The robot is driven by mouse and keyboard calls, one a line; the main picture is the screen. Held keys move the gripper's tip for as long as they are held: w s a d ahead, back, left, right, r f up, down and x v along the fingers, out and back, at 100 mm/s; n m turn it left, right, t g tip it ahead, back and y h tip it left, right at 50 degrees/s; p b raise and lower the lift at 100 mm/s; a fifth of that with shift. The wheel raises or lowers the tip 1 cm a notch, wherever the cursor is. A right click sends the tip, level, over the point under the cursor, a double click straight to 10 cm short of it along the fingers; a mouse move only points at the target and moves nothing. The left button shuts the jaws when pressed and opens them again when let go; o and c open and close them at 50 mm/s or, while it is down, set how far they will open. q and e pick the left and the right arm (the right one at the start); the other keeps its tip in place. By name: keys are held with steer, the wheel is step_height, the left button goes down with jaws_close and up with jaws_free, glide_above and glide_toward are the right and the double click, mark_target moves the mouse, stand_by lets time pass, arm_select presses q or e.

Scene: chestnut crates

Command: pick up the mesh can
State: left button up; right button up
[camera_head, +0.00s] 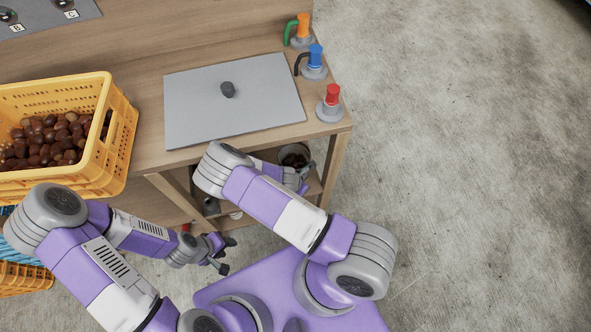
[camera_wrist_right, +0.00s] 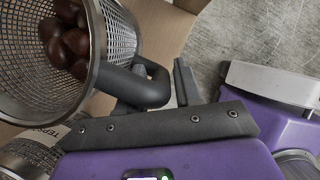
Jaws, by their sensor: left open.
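The mesh can (camera_wrist_right: 55,35) is a metal mesh container with dark brown chestnuts inside and a thick grey loop handle (camera_wrist_right: 155,90). It fills the upper left of the right wrist view, tilted in the picture. In the head view the mesh can (camera_head: 297,152) is partly hidden behind my right arm, on the shelf under the table. My right gripper (camera_wrist_right: 158,95) is at the handle, its fingers apart with the handle between them; a gap shows beside the right-hand finger.
A yellow crate (camera_head: 118,140) of chestnuts stands left. Floor at right is clear.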

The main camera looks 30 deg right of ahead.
steer(key=shift+w+d+f, duration=0.1)
steer(key=shift+f, duration=0.15)
steer(key=shift+r, duration=0.1)
jaws_close()
steer(key=shift+r, duration=0.1)
